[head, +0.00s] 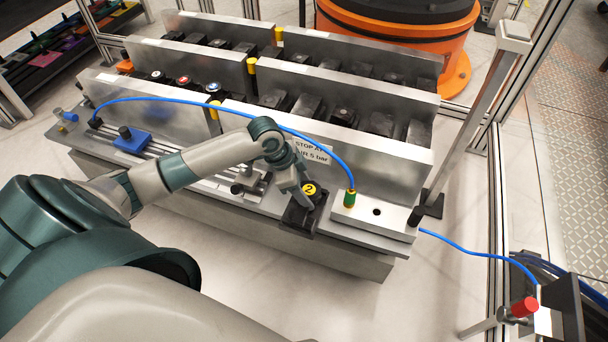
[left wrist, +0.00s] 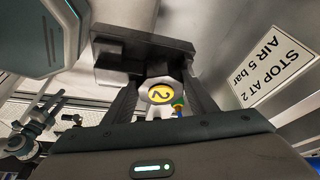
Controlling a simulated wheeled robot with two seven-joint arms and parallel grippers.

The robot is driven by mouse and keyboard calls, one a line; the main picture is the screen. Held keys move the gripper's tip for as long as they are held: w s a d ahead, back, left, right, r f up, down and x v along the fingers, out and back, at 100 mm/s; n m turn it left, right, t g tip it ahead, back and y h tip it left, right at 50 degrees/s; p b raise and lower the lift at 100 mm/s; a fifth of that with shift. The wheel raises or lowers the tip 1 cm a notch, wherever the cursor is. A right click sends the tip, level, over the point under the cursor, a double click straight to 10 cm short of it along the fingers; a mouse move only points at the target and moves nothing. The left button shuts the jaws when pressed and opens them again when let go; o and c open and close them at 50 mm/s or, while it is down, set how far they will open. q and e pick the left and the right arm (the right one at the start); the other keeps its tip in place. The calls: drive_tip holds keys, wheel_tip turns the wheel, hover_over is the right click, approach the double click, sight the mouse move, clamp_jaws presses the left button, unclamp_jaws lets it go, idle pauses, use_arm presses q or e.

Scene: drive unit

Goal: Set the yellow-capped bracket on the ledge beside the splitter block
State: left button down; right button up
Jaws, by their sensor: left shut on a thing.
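My left gripper (head: 297,193) is shut on the bracket. In the left wrist view the dark bracket (left wrist: 140,52) sits across the fingertips, with its yellow cap (left wrist: 159,95) between the fingers. I cannot tell whether the bracket touches the ledge. The splitter block (head: 385,216) is a silver block with a dark hole and a green fitting (head: 350,198) on top. The right gripper is not in view.
A blue hose (head: 225,103) arches over my left arm from the far left to the green fitting. A metal wall with a "STOP AT 2" label (head: 312,151) stands behind the bracket. A metal post (head: 470,120) stands right of the block. A blue clamp (head: 132,140) lies left on the rails.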

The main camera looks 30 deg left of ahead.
use_arm(q)
drive_tip(key=w+a+f+b, duration=0.1)
drive_tip(key=w+a+f, duration=0.2)
drive_tip(key=w+f, duration=0.3)
drive_tip(key=w, duration=0.4)
drive_tip(key=shift+w+a, duration=0.2)
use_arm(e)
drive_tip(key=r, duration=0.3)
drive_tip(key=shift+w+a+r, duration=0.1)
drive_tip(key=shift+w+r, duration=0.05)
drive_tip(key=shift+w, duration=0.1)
use_arm(q)
drive_tip(key=shift+f, duration=0.1)
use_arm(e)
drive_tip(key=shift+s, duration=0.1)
use_arm(q)
wheel_tip(320, 180, down, 3)
drive_tip(key=shift+f, duration=0.45)
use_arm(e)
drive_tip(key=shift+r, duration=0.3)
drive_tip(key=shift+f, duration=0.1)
